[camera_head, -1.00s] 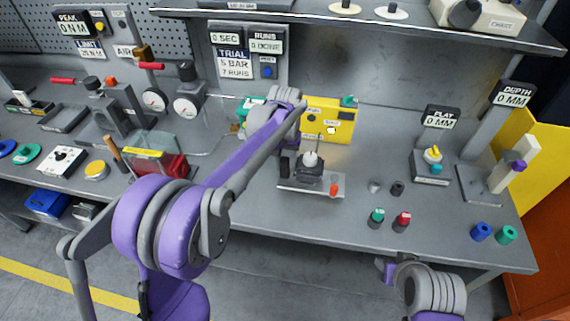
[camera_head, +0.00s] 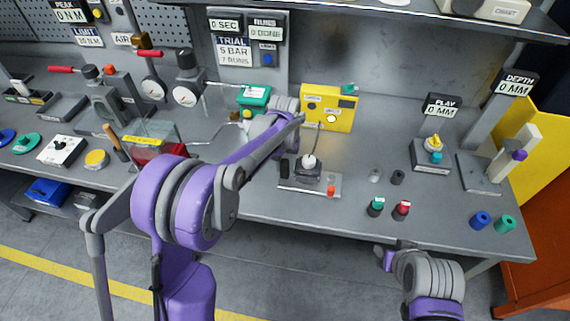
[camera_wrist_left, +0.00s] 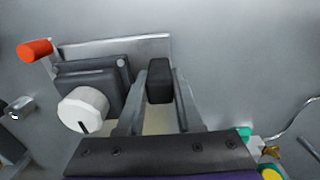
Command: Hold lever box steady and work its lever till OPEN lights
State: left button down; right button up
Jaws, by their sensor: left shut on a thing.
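The lever box is likely the dark grey unit (camera_head: 308,174) with a white knob, on a light plate (camera_head: 323,180) at the middle of the bench. An orange-red tipped part stands at the plate's right end; it also shows in the wrist view (camera_wrist_left: 35,50). A black upright block (camera_wrist_left: 159,80) is at the other end of the plate. My left gripper (camera_wrist_left: 160,85) is shut on this block, one finger on each side. In the head view my forearm and wrist hide much of that gripper.
A yellow panel (camera_head: 328,107) with a lit round lamp stands behind the unit; its labels are too small to read. A green box (camera_head: 254,97) is left of it. Green and red topped cylinders (camera_head: 402,209) stand right of the plate.

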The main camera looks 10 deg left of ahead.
jog(key=shift+o, duration=0.3)
dwell(1.1)
jog(key=shift+o, duration=0.5)
notch_tip(320, 180, up, 3)
jog(key=n+g, duration=0.3)
jog(key=g, duration=0.3)
send_over(331, 189)
notch_tip(331, 189, down, 12)
jog(key=shift+d+r, duration=0.1)
jog(key=shift+r, duration=0.05)
jog(key=shift+c, duration=0.3)
grip_shut()
dwell(0.4)
